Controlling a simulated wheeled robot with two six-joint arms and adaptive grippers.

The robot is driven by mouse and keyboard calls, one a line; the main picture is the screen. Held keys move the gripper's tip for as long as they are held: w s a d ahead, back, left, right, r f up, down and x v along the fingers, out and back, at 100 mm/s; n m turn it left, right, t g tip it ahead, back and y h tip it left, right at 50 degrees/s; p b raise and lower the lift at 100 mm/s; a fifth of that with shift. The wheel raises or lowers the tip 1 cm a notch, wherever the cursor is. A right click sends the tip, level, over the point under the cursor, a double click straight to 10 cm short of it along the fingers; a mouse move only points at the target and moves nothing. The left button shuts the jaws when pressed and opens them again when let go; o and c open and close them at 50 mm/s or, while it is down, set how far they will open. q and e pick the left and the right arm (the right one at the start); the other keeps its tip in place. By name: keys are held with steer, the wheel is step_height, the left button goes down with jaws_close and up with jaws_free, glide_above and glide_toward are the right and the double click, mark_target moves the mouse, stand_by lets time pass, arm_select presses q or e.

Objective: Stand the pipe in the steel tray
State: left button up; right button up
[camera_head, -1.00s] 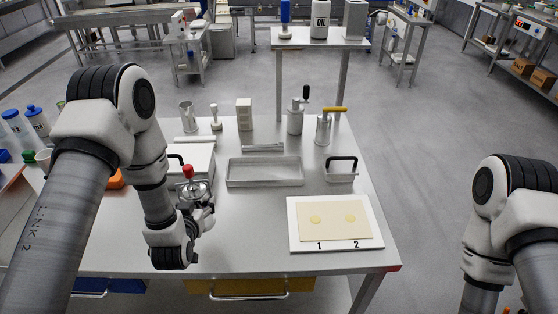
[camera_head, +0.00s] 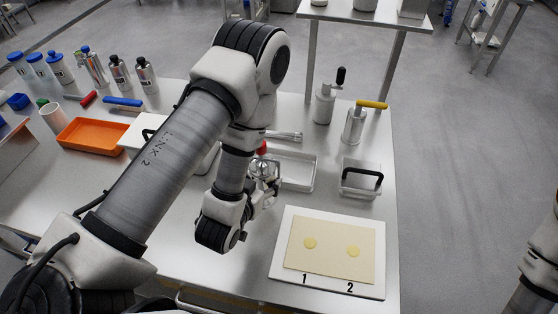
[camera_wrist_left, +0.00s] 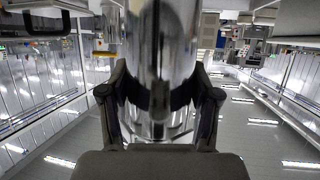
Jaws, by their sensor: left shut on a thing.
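The steel tray (camera_head: 315,172) is a shallow rectangular tray on the table, just behind and right of the pipe. Its left part is hidden by my left arm and the pipe. I cannot tell whether the pipe's lower end is over the tray. My right gripper is out of view.
A white board (camera_head: 284,275) with a pasta sheet and two yellow dabs lies in front of the tray. Steel canisters (camera_head: 323,108) stand behind. An orange tray (camera_head: 92,149) and several bottles are at left.

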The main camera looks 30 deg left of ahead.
arm_select(q)
steer(key=b+x, duration=0.1)
steer(key=x, duration=0.4)
steer(key=a+b+x, duration=0.1)
steer(key=b+x, duration=0.1)
steer(key=x, duration=0.3)
steer(key=b+x, duration=0.1)
steer(key=x, duration=0.4)
steer(key=shift+w+a+r, duration=0.2)
steer(key=shift+r, duration=0.2)
steer(key=shift+f, duration=0.1)
steer(key=shift+f+b, duration=0.15)
steer(key=shift+b, duration=0.3)
steer(key=o, duration=1.6)
steer(key=shift+c, duration=0.2)
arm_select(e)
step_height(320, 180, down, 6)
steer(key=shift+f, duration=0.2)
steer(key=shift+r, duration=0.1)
